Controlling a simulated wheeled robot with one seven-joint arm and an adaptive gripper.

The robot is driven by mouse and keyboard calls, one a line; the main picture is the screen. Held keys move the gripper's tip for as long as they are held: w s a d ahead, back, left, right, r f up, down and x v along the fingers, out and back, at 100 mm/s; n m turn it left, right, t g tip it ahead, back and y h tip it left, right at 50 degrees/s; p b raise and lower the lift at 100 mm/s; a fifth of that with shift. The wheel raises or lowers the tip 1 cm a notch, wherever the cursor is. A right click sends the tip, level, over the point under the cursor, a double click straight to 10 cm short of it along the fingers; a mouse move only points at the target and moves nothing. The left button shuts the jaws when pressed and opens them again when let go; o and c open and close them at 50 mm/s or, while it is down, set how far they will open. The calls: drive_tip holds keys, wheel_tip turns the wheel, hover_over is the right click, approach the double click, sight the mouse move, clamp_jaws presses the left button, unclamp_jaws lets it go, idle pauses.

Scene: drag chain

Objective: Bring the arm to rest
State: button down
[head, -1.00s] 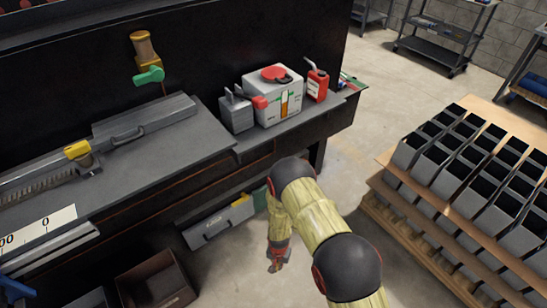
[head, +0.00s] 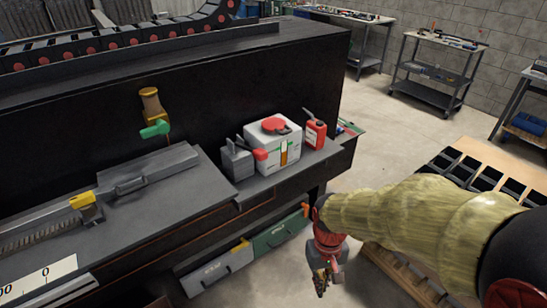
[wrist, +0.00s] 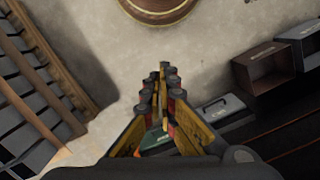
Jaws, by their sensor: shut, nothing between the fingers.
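My arm reaches in from the right side of the head view, with a pale yellow sleeve over its links. My gripper (head: 321,283) hangs down at its end, over the floor in front of the dark bench (head: 218,215). In the wrist view the yellow and black fingers (wrist: 163,72) come together at the tips, shut and empty. Bare concrete floor shows beyond the tips, and nothing touches them.
A grey toolbox (head: 217,270) and a green toolbox (head: 281,233) sit under the bench, left of my gripper. A pallet with grey bins (head: 488,165) stands at the right, partly behind my arm. A drag chain (head: 120,42) runs along the machine top.

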drive_tip(key=s+d+r+t+p, duration=0.1)
drive_tip(key=s+d+r+t, duration=0.1)
drive_tip(key=r, duration=0.5)
drive_tip(key=s+d+r+m+t, duration=0.1)
drive_tip(key=s+d+r+t, duration=0.1)
drive_tip(key=r, duration=0.6)
drive_tip(key=s+d+r+m+t+p, duration=0.1)
drive_tip(key=s+d+r+t, duration=0.1)
drive_tip(key=r, duration=0.5)
drive_tip(key=shift+s+d+r+t+p, duration=0.15)
drive_tip(key=shift+s+r+t+p, duration=0.25)
drive_tip(key=shift+s, duration=0.35)
drive_tip(key=c, duration=2.5)
unclamp_jaws()
